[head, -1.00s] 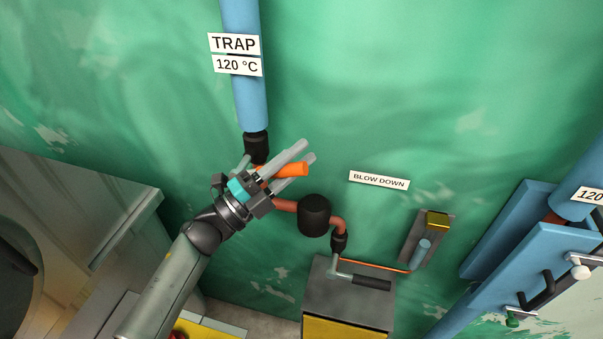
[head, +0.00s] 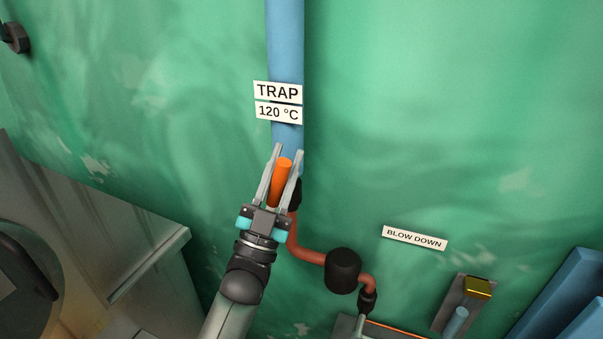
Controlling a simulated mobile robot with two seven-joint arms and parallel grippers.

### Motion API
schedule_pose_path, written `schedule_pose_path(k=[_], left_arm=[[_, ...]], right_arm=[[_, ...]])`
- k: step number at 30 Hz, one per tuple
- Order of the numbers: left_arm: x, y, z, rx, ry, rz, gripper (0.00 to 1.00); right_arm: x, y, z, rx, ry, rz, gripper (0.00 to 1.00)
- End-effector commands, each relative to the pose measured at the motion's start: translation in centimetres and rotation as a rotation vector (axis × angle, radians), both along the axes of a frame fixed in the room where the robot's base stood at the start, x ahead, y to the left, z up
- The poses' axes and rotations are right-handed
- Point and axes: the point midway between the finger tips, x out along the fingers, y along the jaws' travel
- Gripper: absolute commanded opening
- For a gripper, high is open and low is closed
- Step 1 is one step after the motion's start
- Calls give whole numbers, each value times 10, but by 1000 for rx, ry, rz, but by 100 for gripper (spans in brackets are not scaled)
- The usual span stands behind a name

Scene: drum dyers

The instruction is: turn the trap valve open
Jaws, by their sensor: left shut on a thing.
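The trap valve's orange handle (head: 283,170) shows between the two fingers of my left gripper (head: 282,165), which is shut on it. The handle points up the picture, roughly in line with the blue pipe (head: 285,55) behind it. The "TRAP" sign (head: 278,92) and a "120 °C" sign (head: 278,113) sit on that pipe just above the fingertips. The valve body is mostly hidden behind my gripper; a black part (head: 295,194) shows at its right. My right gripper is not in view.
A copper pipe (head: 307,254) leads right to a black cylinder (head: 342,270). A "BLOW DOWN" sign (head: 415,238) is on the green wall (head: 450,110). A grey metal cabinet (head: 100,240) stands at left. Blue framing (head: 565,300) is at lower right. The wall around the pipe is clear.

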Motion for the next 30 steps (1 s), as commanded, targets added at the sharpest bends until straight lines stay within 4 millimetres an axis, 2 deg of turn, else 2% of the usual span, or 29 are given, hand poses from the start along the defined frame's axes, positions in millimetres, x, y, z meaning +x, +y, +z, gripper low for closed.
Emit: schedule_pose_path(k=[12, 30], left_arm=[[9, 28, 3, -231, 77, 1, 0], [11, 34, 2, -284, 94, 0, 0]], right_arm=[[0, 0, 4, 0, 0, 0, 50], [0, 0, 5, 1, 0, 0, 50]])
